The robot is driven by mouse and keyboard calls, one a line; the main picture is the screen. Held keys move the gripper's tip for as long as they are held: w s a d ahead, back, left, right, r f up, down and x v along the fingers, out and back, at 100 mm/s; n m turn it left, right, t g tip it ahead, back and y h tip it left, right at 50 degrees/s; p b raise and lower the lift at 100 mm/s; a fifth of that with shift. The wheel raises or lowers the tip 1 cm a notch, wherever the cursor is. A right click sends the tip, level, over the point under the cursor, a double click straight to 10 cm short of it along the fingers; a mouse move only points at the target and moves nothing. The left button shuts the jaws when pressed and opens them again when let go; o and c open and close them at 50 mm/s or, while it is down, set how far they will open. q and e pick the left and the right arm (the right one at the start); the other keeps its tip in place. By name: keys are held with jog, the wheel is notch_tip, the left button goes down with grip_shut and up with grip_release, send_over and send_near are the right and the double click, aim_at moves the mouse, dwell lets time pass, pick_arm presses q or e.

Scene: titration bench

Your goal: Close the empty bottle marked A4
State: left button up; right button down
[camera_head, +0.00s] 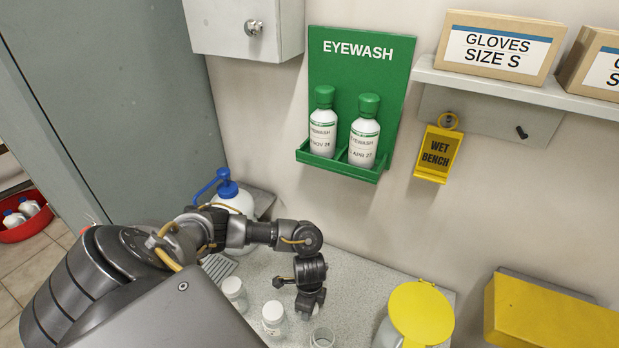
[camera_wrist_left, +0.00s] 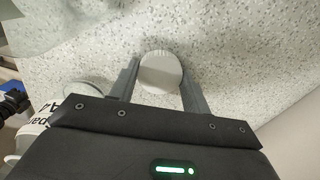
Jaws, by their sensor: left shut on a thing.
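My left gripper (camera_head: 309,308) hangs low over the bench, beside the small jars. In the left wrist view its two fingers (camera_wrist_left: 160,85) are shut on a round white cap (camera_wrist_left: 160,70). An open, clear jar (camera_head: 322,338) stands just right of the gripper at the picture's lower edge. In the left wrist view a bottle with a label reading A4 (camera_wrist_left: 40,124) is at the left, partly hidden by the gripper body. A pale round rim shows beside it; whether it belongs to that bottle is unclear. My right gripper is not in view.
Two white-capped jars (camera_head: 233,288) stand left of the gripper. A blue-topped wash bottle (camera_head: 230,196) is behind my arm. A yellow-lidded container (camera_head: 420,312) stands to the right. A green eyewash holder (camera_head: 338,168) hangs on the wall. Speckled bench (camera_head: 375,280) is clear behind the jars.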

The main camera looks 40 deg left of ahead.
pick_arm(q)
jog(key=shift+r, duration=0.5)
jog(key=r, duration=0.3)
jog(key=shift+s+d+r+p, duration=0.1)
jog(key=shift+s+r+p, duration=0.15)
jog(key=shift+p, duration=0.15)
jog(key=s+d+r+p, duration=0.2)
jog(key=s+r, duration=0.2)
jog(key=s, duration=0.2)
jog(key=s+d+r+p, duration=0.3)
jog(key=s+r, duration=0.1)
jog(key=s, duration=0.2)
jog(key=shift+s+r, duration=0.25)
jog(key=shift+d, duration=0.1)
jog(key=shift+w, duration=0.1)
